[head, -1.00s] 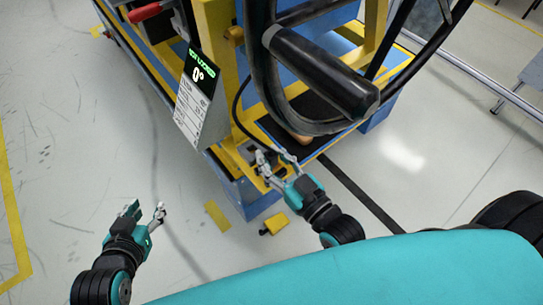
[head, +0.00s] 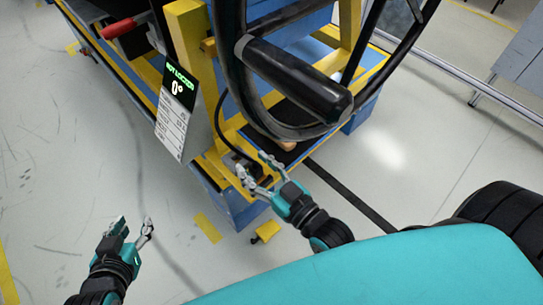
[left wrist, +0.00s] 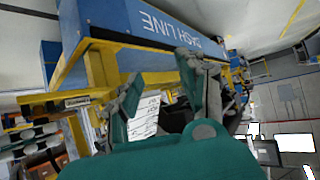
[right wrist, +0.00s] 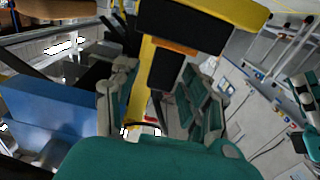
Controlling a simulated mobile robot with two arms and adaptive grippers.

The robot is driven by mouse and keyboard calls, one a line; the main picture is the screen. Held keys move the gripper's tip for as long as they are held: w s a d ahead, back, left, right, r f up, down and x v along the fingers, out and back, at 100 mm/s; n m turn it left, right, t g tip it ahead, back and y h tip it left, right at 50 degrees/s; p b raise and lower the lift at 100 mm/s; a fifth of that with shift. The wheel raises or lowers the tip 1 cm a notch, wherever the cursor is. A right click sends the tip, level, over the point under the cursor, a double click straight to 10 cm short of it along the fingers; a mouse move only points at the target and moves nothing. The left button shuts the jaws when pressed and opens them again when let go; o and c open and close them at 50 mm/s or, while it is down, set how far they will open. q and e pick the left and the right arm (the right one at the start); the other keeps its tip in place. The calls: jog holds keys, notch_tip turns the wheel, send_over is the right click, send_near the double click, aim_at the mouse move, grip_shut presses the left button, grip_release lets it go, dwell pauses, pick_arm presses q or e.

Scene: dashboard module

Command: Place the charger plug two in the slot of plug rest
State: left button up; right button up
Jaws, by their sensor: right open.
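My right gripper (head: 252,164) is open beside the lower front corner of the yellow and blue dashboard stand. A dark block with a black cable (head: 230,158) sits on that corner, just left of the fingers. I cannot tell if it is the charger plug or the plug rest, or whether a finger touches it. In the right wrist view the right fingers (right wrist: 160,95) are apart, with a yellow post and dark parts beyond. My left gripper (head: 133,226) is open and empty over the floor. In the left wrist view its fingers (left wrist: 160,75) are apart.
A sign reading 0° (head: 176,110) hangs on the stand's left side. A thick black loop with a handle (head: 298,80) overhangs the stand above my right gripper. A small yellow object (head: 266,232) lies on the floor.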

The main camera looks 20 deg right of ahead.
jog(key=shift+s+d+r, duration=0.1)
jog(key=shift+s+r, duration=0.2)
jog(key=shift+r, duration=0.05)
jog(key=p+v, duration=0.2)
jog(key=v, duration=0.9)
jog(key=w+f+g+h, duration=0.1)
jog(key=w+f+g, duration=0.1)
jog(key=w+f+g+h, duration=0.1)
jog(key=w+f+g, duration=0.1)
jog(key=f, duration=0.1)
jog(key=shift+w+d+f+g, duration=0.1)
jog(key=shift+w+d+g, duration=0.1)
jog(key=shift+w+g, duration=0.1)
pick_arm(q)
jog(key=s+a+f+g+y, duration=0.1)
jog(key=s+a+f+g, duration=0.1)
jog(key=s+f+g, duration=0.2)
jog(key=shift+s+a+f+g, duration=0.2)
jog(key=shift+s+a+g, duration=0.2)
jog(key=shift+s, duration=1.2)
pick_arm(e)
jog(key=shift+s+d+f+m+g+h, duration=0.25)
jog(key=shift+s+d+f+g+h, duration=0.25)
jog(key=shift+g, duration=0.55)
jog(key=shift+s+d+f+m+g+h, duration=0.35)
jog(key=shift+d+f+g+h, duration=0.2)
jog(key=shift+g, duration=0.55)
jog(key=shift+s+d+f+m+g+h, duration=0.2)
jog(key=shift+s+d+f+g+h, duration=0.35)
jog(key=shift+g, duration=0.5)
